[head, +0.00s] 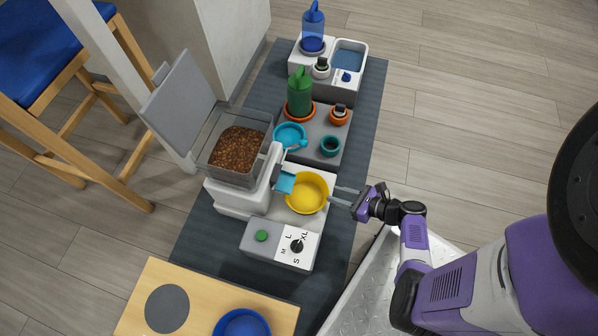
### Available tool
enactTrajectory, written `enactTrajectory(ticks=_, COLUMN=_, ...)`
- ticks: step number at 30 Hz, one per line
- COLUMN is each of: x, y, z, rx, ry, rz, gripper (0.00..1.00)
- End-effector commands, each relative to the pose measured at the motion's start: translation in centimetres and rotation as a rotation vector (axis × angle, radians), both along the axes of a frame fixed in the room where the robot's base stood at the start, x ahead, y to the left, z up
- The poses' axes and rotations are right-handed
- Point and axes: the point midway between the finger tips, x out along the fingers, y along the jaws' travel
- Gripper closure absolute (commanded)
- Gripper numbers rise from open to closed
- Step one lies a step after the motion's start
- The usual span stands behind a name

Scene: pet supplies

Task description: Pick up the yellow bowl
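The yellow bowl (308,194) sits upright on the white base of the food dispenser (245,188), under its light blue spout (285,182). My gripper (334,194) reaches in from the right, with its two grey fingers pointing left at the bowl's right rim. The fingers are apart with a gap between them. Their tips are at or very close to the rim; I cannot tell whether they touch it or straddle it.
The dispenser's control box (280,243) with a green button and dial stands just in front of the bowl. A teal scoop (290,136), a teal cup (330,146) and a green bottle (300,95) stand behind. A blue bowl (242,325) is on the wooden board (205,300).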

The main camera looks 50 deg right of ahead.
Motion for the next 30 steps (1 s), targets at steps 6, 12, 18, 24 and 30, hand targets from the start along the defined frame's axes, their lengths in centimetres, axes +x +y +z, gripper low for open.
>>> enactTrajectory(ticks=6, x=0.5, y=-2.9, z=-0.3, rx=0.109, ry=-0.095, rz=-0.088, gripper=0.7)
enactTrajectory(ticks=12, x=2.1, y=-3.1, z=-0.9, rx=0.118, ry=-0.104, rz=-0.092, gripper=0.7)
enactTrajectory(ticks=18, x=4.0, y=-2.9, z=-1.7, rx=0.117, ry=-0.101, rz=-0.092, gripper=0.7)
enactTrajectory(ticks=24, x=6.6, y=-2.8, z=-2.9, rx=0.116, ry=-0.1, rz=-0.091, gripper=0.7)
enactTrajectory(ticks=30, x=7.7, y=-2.7, z=-3.0, rx=0.117, ry=-0.1, rz=-0.092, gripper=0.7)
